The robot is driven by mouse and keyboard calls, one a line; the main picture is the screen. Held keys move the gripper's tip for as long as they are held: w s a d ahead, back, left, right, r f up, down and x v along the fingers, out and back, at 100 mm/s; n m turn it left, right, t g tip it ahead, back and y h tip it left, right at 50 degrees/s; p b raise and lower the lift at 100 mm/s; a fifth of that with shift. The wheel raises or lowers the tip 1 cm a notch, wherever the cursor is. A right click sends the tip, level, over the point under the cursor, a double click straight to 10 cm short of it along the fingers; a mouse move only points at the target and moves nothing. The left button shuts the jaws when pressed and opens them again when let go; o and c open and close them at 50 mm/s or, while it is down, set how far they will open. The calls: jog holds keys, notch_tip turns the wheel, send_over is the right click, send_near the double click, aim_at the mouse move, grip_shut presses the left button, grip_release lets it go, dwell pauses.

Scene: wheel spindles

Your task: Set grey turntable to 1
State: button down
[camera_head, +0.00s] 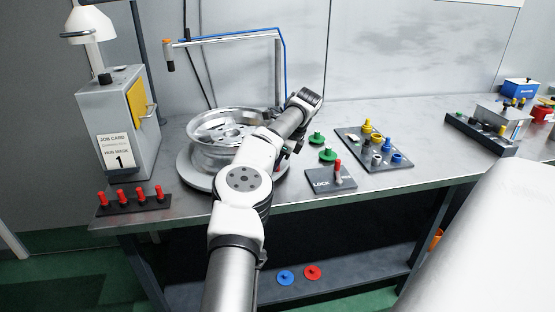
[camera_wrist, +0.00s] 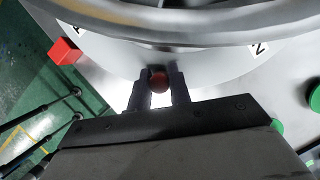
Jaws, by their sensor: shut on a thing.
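The grey turntable (camera_head: 196,178) sits on the bench with a silver wheel (camera_head: 212,158) on top; its pale rim (camera_wrist: 215,66) arcs across the wrist view. A label reading 2 (camera_wrist: 261,47) is on the rim at the right, and a partly visible label (camera_wrist: 79,30) is at the left, near a red block (camera_wrist: 64,51). My gripper (camera_wrist: 159,88) is shut on a dark red round knob (camera_wrist: 159,81) at the rim's near edge. In the head view my arm hides the gripper and knob.
A LOCK plate (camera_head: 322,182) with a red-tipped lever (camera_head: 338,168) stands right of my arm. Green knobbed pieces (camera_head: 327,154) and a tray of coloured parts (camera_head: 399,164) lie beyond. A rack of red pegs (camera_head: 122,205) and a job card reading 1 (camera_head: 117,153) are left.

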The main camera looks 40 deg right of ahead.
jog(key=shift+d+r, duration=0.1)
jog(key=shift+d, duration=0.05)
jog(key=c, duration=1.3)
grip_release()
jog(key=shift+d, duration=0.1)
jog(key=p+v, duration=0.2)
jog(key=v, duration=1.1)
jog(key=shift+r, duration=0.35)
jog(key=shift+s, duration=0.1)
